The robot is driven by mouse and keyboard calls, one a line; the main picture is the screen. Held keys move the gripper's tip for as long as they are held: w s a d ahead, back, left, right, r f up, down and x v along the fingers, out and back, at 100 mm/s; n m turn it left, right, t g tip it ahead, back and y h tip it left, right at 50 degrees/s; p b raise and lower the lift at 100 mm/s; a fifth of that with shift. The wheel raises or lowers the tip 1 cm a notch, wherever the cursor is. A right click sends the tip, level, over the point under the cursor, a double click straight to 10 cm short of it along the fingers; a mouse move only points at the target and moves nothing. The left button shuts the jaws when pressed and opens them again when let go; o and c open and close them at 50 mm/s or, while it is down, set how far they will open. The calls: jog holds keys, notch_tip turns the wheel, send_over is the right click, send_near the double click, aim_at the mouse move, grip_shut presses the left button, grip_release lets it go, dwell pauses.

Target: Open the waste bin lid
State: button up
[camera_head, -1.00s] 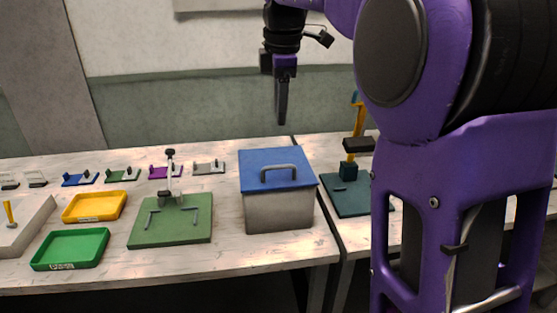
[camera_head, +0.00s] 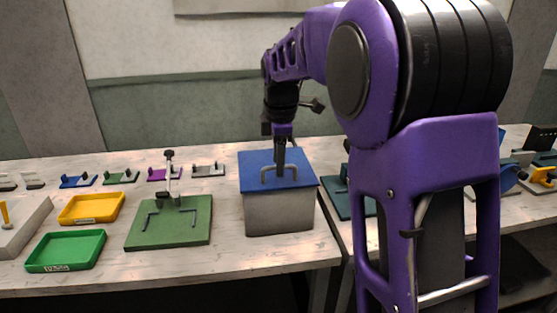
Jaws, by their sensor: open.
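The waste bin (camera_head: 279,213) is a light grey box near the table's front edge, right of the green fixture plate. Its blue lid (camera_head: 257,162) lies flat and closed on top, with a grey bar handle (camera_head: 266,174) across it. My gripper (camera_head: 280,180) points down over the lid, with its fingertips at the handle. The fingers hide part of the handle, and I cannot tell whether they touch it. The jaws are open.
A green plate with a clamp (camera_head: 165,228), a yellow tray (camera_head: 91,208) and a green tray (camera_head: 65,251) stand left of the bin. Small coloured fixtures line the back. A dark green press base (camera_head: 341,199) is close on the right, partly behind my arm.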

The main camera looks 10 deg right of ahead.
grip_shut()
dwell(1.4)
